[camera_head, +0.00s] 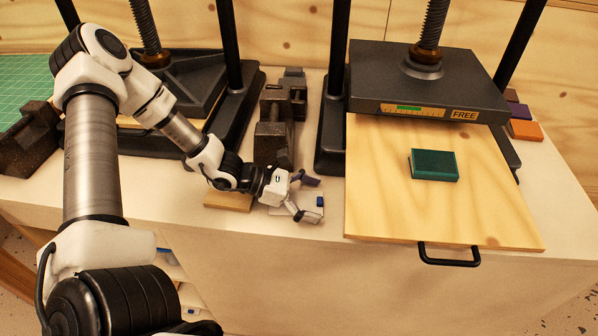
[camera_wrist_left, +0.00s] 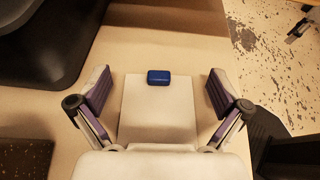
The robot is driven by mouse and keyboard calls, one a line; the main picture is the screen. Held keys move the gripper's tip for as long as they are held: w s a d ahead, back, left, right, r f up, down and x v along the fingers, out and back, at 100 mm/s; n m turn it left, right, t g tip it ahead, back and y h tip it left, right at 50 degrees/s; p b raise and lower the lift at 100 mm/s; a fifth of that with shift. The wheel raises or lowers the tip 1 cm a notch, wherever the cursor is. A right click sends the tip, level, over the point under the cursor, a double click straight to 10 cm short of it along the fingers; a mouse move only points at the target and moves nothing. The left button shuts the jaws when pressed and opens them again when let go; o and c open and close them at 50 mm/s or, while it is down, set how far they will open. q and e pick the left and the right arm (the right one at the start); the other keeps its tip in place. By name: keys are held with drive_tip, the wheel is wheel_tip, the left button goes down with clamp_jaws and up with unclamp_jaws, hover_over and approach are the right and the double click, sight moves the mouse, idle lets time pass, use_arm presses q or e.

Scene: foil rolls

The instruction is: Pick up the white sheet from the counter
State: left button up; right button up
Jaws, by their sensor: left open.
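The white sheet (camera_wrist_left: 160,108) lies on the pale counter (camera_wrist_left: 109,37) in the left wrist view, with a small dark blue block (camera_wrist_left: 159,77) at its far edge. My left gripper (camera_wrist_left: 159,88) is open, with one purple-padded finger on each side of the sheet and a gap on both sides. In the head view my left gripper (camera_head: 309,198) is low over the counter's front part, and the sheet shows only partly between its fingers, with the blue block (camera_head: 320,201) beside them. Whether the fingers touch the counter is unclear. My right gripper is not in view.
A black press with a wooden board (camera_head: 400,205) stands right of the gripper, with a green block (camera_head: 434,165) on the board. A dark metal vise-like tool (camera_head: 273,130) and a wooden block (camera_head: 228,201) are close by. Another press (camera_head: 190,85) stands behind my left arm.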

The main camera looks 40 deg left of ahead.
use_arm(q)
drive_tip(key=c, duration=0.9)
drive_tip(key=shift+s, duration=0.1)
drive_tip(key=c, duration=0.8)
drive_tip(key=shift+f, duration=0.1)
drive_tip(key=shift+c, duration=0.5)
drive_tip(key=shift+c, duration=0.3)
